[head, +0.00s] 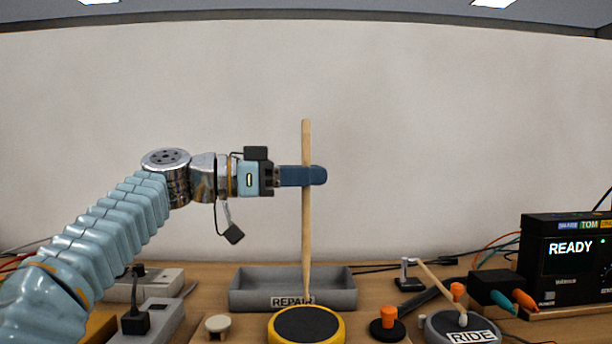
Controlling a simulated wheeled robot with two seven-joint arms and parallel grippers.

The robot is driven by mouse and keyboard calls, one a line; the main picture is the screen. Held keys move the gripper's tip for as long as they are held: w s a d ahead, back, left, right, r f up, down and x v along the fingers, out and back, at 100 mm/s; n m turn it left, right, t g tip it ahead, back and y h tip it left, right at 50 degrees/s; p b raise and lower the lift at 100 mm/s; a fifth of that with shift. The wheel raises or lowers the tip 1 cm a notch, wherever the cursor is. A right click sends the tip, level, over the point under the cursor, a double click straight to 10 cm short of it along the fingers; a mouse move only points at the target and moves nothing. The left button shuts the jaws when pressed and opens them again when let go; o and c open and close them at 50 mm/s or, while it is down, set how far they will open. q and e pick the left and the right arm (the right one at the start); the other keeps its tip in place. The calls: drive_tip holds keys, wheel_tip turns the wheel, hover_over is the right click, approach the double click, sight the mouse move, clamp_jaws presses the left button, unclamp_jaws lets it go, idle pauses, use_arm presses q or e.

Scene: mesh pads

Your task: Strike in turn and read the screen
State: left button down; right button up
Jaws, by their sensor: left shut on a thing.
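My left gripper (318,176) is shut on a wooden stick (307,215) and holds it upright above the table. The stick's lower end is in front of the grey tray labelled REPAIR (255,292), just above or behind a yellow-rimmed pad with a dark mesh top (308,324); I cannot tell whether it touches. A grey pad labelled RIDE (440,329) stands at the lower right, with a second light wooden stick (440,288) leaning from a small stand to it. The screen box (571,248) at the right reads READY. My right gripper does not show.
A black base with an orange knob (389,325) and a beige knob (218,324) flank the yellow pad. A dark box with orange and teal plugs (492,287) sits before the screen. Power strips (160,318) and cables lie at the left.

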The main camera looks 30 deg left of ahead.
use_arm(q)
wheel_tip(320, 180, down, 4)
drive_tip(key=b, duration=0.3)
drive_tip(key=shift+f, duration=0.25)
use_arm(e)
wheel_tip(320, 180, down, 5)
use_arm(q)
wheel_tip(320, 180, up, 8)
drive_tip(key=p, duration=0.5)
drive_tip(key=shift+f+p, duration=0.25)
drive_tip(key=shift+p, duration=0.15)
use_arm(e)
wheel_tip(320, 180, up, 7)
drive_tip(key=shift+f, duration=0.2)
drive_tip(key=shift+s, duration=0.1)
